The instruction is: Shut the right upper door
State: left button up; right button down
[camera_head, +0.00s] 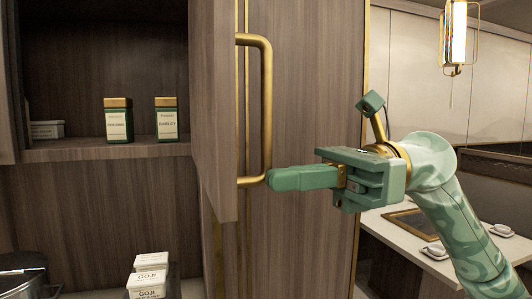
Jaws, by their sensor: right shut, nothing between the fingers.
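The right upper door (212,100) is a dark wood panel standing open, seen nearly edge-on, to the right of an open cabinet compartment. Its gold bar handle (267,105) is on its right-hand side. My right gripper (274,180) is shut and empty, pointing left. Its fingertips are at the lower end of the handle in the picture; I cannot tell whether they touch it or the door. My left gripper is not in view.
Two green tins with gold lids, one (118,121) left of the other (166,119), stand on the cabinet shelf (85,152). White GOJI boxes (147,283) and a dark pot (25,270) are below. A table (400,232) and lantern (457,35) are at right.

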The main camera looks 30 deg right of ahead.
aim_at(235, 185)
jog(key=shift+w+a+p, duration=0.2)
jog(key=shift+a+p, duration=0.15)
jog(key=shift+a, duration=0.5)
jog(key=shift+w+a+p, duration=0.15)
jog(key=shift+a+p, duration=0.2)
jog(key=shift+a, duration=0.45)
